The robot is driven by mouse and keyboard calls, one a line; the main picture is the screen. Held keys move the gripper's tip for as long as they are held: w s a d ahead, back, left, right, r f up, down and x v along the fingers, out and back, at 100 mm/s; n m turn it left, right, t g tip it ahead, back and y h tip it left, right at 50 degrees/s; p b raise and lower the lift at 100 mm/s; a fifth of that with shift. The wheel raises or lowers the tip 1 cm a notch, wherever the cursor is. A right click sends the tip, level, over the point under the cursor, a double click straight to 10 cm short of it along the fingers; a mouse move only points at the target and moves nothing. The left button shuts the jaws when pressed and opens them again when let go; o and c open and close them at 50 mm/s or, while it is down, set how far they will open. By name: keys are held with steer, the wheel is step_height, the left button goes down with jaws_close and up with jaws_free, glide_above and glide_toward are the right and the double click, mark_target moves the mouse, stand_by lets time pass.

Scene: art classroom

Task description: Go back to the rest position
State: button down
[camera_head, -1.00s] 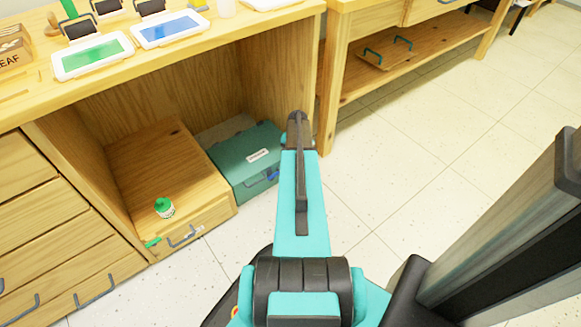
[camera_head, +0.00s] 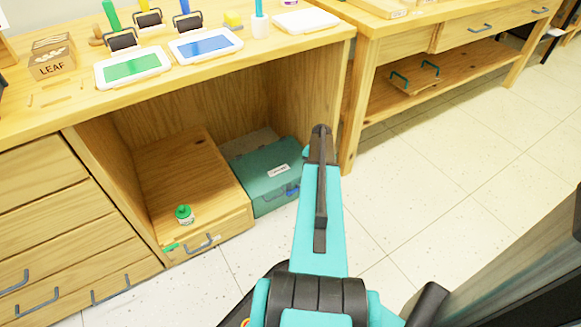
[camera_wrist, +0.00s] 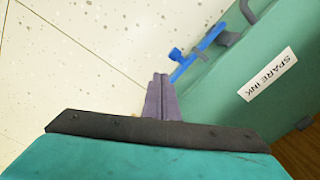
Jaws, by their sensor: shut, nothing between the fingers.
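My gripper (camera_wrist: 160,95) is shut and empty in the wrist view, its two fingers together over the pale floor. It is beside the teal box (camera_wrist: 225,85), which carries a white "SPARE INK" label (camera_wrist: 268,75). A blue latch-like part (camera_wrist: 198,54) on the box front is just beyond the fingertips in the picture; I cannot tell whether they touch. In the head view my teal arm reaches forward beside the same box (camera_head: 255,180), and the fingers cannot be made out there.
Ink trays (camera_head: 133,67) and rollers stand on the bench top (camera_head: 60,108). A second bench (camera_head: 400,100) stands right. The floor (camera_head: 440,170) right is clear.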

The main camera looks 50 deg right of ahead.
steer(key=w+a+r+n+g+p, duration=0.1)
steer(key=a+r+n+p, duration=0.3)
steer(key=a, duration=0.7)
steer(key=w+a+r+n+y+p, duration=0.1)
steer(key=a+p, duration=0.5)
steer(key=a, duration=0.6)
steer(key=w+a+r+n+g+p, duration=0.1)
steer(key=a+r+n+p, duration=0.3)
steer(key=a, duration=0.7)
steer(key=s+a+r+n+g+p, duration=0.1)
steer(key=s+a+r+n+p, duration=0.1)
steer(key=s+a+p, duration=0.3)
steer(key=s+a+r+n+g+p, duration=0.1)
steer(key=s+a+r+p, duration=0.4)
steer(key=a, duration=0.5)
steer(key=s+a+r+n+g+h+p, duration=0.1)
steer(key=s+a+r+n+p, duration=0.2)
steer(key=a, duration=0.4)
steer(key=shift+s+a+r+n+p, duration=0.3)
steer(key=shift+s+a+r+p, duration=0.15)
steer(key=shift+s+p, duration=0.75)
